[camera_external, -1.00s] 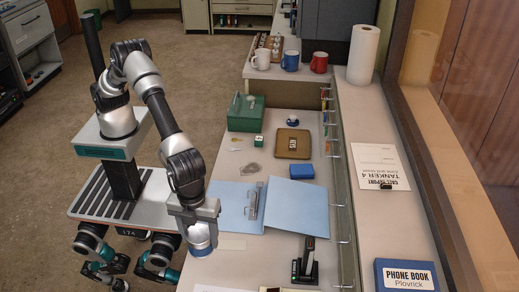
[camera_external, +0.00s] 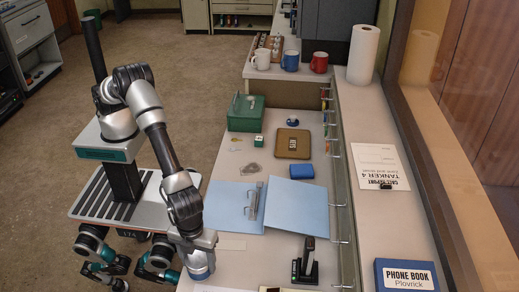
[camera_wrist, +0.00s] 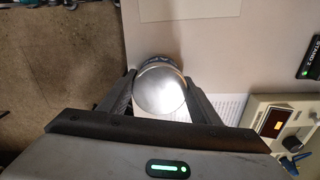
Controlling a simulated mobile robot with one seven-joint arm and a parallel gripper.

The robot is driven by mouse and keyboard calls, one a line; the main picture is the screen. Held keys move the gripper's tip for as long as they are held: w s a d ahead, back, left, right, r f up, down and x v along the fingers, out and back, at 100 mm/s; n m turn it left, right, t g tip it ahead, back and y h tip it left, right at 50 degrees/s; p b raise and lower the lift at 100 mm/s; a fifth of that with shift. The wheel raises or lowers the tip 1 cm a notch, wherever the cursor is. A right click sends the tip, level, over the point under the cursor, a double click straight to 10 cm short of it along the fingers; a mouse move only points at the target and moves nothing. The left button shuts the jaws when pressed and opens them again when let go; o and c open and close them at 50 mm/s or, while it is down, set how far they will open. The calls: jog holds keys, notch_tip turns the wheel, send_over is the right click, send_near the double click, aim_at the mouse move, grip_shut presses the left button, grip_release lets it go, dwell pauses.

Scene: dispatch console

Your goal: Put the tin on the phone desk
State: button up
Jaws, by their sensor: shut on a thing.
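The tin (camera_wrist: 160,90) shows in the wrist view as a round silver top with a dark blue side edge at its far rim. My gripper (camera_wrist: 160,97) is shut on it, with one finger on each side. In the outside view my gripper (camera_external: 199,262) is low over the near left edge of the desk (camera_external: 225,268), and the tin is mostly hidden there. I cannot tell whether the tin touches the desk. In the wrist view the desk (camera_wrist: 215,60) lies right of the tin and the floor left of it.
An open blue binder (camera_external: 300,205) lies beyond my gripper. A black upright device (camera_external: 305,265) stands to the right. Papers lie under and beside the tin.

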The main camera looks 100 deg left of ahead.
aim_at(198, 258)
jog(key=shift+f, duration=0.1)
jog(key=o, duration=1.2)
notch_tip(198, 258, up, 12)
jog(key=shift+r+p, duration=0.15)
jog(key=shift+p, duration=0.45)
